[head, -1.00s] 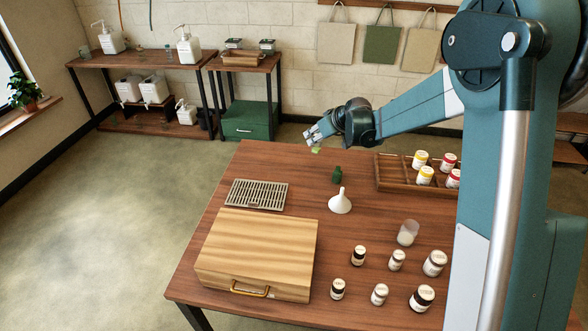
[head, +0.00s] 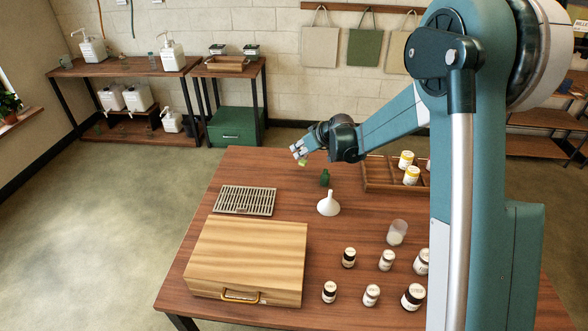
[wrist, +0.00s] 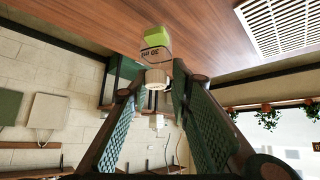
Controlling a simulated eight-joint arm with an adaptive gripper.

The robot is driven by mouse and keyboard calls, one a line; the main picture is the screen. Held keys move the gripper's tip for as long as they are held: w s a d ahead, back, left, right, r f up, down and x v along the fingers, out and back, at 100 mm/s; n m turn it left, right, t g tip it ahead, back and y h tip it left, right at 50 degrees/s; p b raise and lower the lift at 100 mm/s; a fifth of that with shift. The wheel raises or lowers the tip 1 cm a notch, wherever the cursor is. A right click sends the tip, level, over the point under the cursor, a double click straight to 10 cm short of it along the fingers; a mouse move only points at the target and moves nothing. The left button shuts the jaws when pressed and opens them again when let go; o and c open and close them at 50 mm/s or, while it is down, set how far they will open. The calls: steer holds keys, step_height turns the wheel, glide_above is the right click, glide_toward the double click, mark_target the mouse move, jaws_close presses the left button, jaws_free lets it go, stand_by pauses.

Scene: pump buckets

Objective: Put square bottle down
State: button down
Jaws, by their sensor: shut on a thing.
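A small square bottle (wrist: 156,44) with light green contents and a pale ribbed cap is in my gripper. My gripper (wrist: 152,84) is shut on it at the cap end, and the bottle's base points away from the wrist camera. In the head view my gripper (head: 299,151) is beyond the funnel, over the far part of the wooden table (head: 253,165). The bottle (head: 303,162) shows there as a small green spot under the fingers. It seems to be above the tabletop; any gap is too small to judge.
A dark green bottle (head: 324,177) and a white funnel (head: 328,203) stand close by. A slotted grate (head: 245,200) and a wooden case (head: 248,258) lie to the left. A divided tray (head: 378,174) and several jars are to the right. Bare tabletop lies around the dark green bottle.

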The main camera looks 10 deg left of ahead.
mark_target(301, 165)
steer(key=shift+f+b, duration=0.4)
steer(key=shift+f, duration=2)
steer(key=shift+f+b, duration=0.4)
steer(key=shift+f, duration=1.45)
steer(key=shift+f, duration=0.1)
steer(key=c, duration=2.1)
jaws_free()
steer(key=shift+o, duration=0.2)
steer(key=p+v, duration=0.2)
steer(key=v, duration=1)
